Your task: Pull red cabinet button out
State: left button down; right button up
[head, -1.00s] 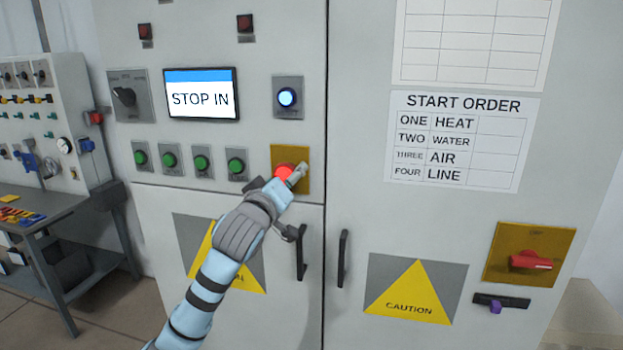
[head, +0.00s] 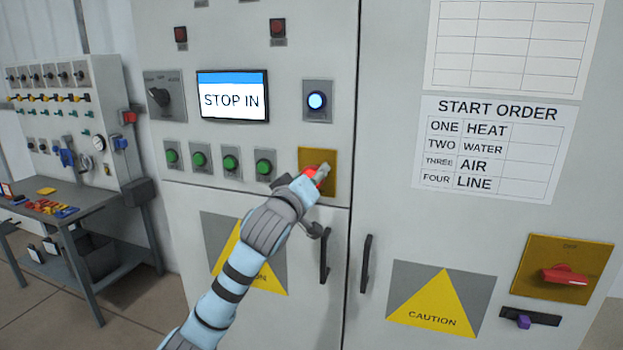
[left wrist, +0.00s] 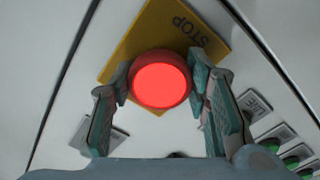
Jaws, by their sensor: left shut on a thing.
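The red button (head: 311,173) sits on a yellow plate (head: 330,158) on the front of the grey cabinet (head: 395,90). In the left wrist view the red button (left wrist: 161,82) is round and lit, on a yellow plate marked STOP (left wrist: 190,28). My left gripper (head: 316,176) is at the button, and its fingers (left wrist: 161,85) are shut on the button's two sides. The gripper partly covers the button in the head view. The cabinet screen (head: 233,97) reads STOP IN. My right gripper is not in view.
Several green buttons (head: 231,164) stand in a row left of the plate. A lit blue button (head: 316,100) is above it. Black door handles (head: 325,255) stick out below. A red rotary switch (head: 565,276) is at the right. A workbench (head: 60,215) stands at the left.

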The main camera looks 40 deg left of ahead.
pick_arm(q)
jog(key=shift+s+d+f, duration=0.15)
jog(key=shift+s+d, duration=0.05)
jog(key=shift+s, duration=0.4)
jog(key=c, duration=1.2)
grip_release()
jog(key=o, duration=0.3)
jog(key=shift+w, duration=0.1)
jog(key=shift+o, duration=0.2)
jog(key=v, duration=0.7)
jog(key=shift+s, duration=0.3)
